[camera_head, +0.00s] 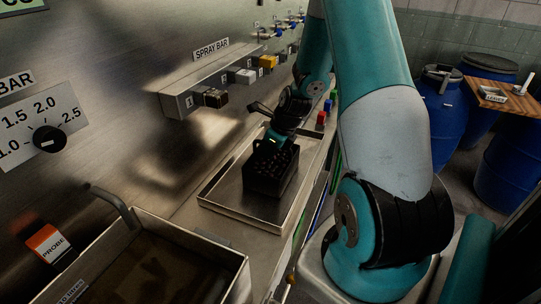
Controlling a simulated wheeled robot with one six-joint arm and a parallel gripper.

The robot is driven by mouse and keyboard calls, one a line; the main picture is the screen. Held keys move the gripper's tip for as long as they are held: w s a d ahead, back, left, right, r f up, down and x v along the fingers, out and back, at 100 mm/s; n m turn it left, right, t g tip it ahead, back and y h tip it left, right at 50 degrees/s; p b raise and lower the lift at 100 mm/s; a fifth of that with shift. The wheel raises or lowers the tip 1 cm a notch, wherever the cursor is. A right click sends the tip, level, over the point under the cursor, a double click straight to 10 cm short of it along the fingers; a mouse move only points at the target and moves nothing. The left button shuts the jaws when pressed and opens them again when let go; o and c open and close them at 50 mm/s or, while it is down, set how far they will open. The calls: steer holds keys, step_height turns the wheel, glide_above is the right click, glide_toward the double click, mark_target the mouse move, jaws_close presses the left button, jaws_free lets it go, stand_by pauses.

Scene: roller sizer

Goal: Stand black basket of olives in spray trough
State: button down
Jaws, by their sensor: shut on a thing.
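The black basket of olives (268,185) stands in the shallow metal trough (226,206) under the spray bar, towards the trough's right side. It looks upright, with dark olives (282,161) showing at its top. My gripper (270,146) is at the basket's far left rim, shut on the basket. The fingertips are small and partly hidden by the basket and the gripper body. Whether the basket's base touches the trough floor cannot be told for certain.
The spray bar (210,80) with several valve blocks runs along the wall panel behind. A deeper metal tank (195,258) with a handle is at front left. A dial (46,138) is on the panel. Blue barrels (440,105) stand at right. The trough's left part is bare.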

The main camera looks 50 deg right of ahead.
steer(key=shift+r, duration=0.1)
steer(key=c, duration=1.2)
jaws_free()
steer(key=shift+o, duration=0.2)
